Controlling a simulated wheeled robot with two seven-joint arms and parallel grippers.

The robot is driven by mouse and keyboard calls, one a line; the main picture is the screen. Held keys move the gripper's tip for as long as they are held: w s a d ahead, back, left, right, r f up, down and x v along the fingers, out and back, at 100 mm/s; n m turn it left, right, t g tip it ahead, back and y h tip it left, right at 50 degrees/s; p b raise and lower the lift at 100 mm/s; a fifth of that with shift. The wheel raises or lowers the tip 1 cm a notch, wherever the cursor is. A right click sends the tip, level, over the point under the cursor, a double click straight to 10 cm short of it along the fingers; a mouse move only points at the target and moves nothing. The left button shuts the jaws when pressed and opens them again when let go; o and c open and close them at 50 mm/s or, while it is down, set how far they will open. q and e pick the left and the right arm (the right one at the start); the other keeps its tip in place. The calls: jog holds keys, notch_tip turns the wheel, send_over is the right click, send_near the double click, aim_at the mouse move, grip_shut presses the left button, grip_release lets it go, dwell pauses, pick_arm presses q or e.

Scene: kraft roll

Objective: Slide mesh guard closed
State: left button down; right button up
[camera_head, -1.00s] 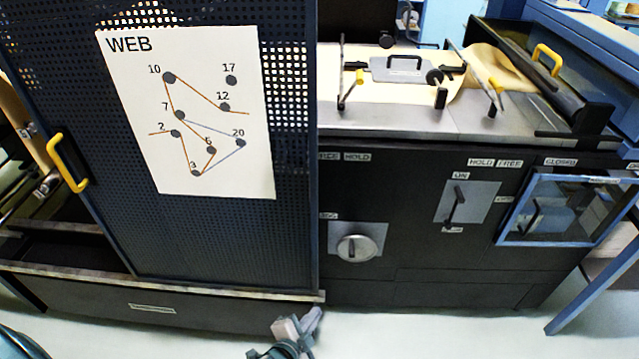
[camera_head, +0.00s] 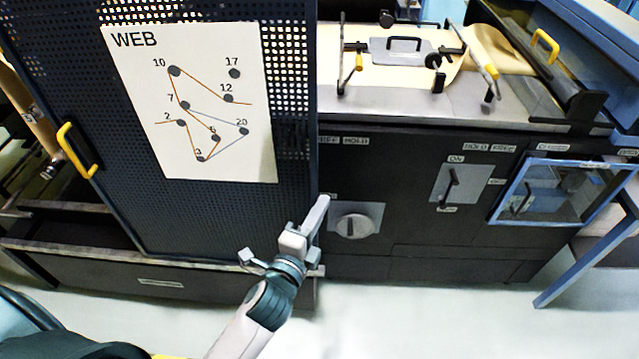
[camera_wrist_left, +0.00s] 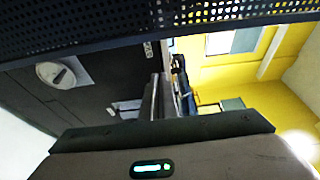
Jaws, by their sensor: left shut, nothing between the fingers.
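The mesh guard (camera_head: 110,190) is a dark blue perforated panel at the left of the head view, bearing a white WEB chart (camera_head: 200,110). Its yellow handle (camera_head: 77,150) is on its left edge; left of that edge the machine's bay stands open. My left gripper (camera_head: 320,205) is in front of the guard's lower right corner, shut and empty. I cannot tell whether it touches the guard. In the left wrist view the shut fingers (camera_wrist_left: 157,97) show below a strip of perforated mesh (camera_wrist_left: 110,20). My right gripper is not in view.
Right of the guard, the dark cabinet carries a round knob (camera_head: 355,226), a lever (camera_head: 450,188) and a blue-framed window (camera_head: 560,192). Above it lies a bed with brown paper (camera_head: 365,80). A lower ledge (camera_head: 130,280) runs beneath the guard. The pale floor in front is clear.

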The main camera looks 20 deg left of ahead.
pick_arm(q)
jog(key=w+a+p, duration=0.3)
jog(key=w+p, duration=0.2)
jog(key=w, duration=0.3)
jog(key=shift+w, duration=0.4)
jog(key=shift+a+f, duration=0.1)
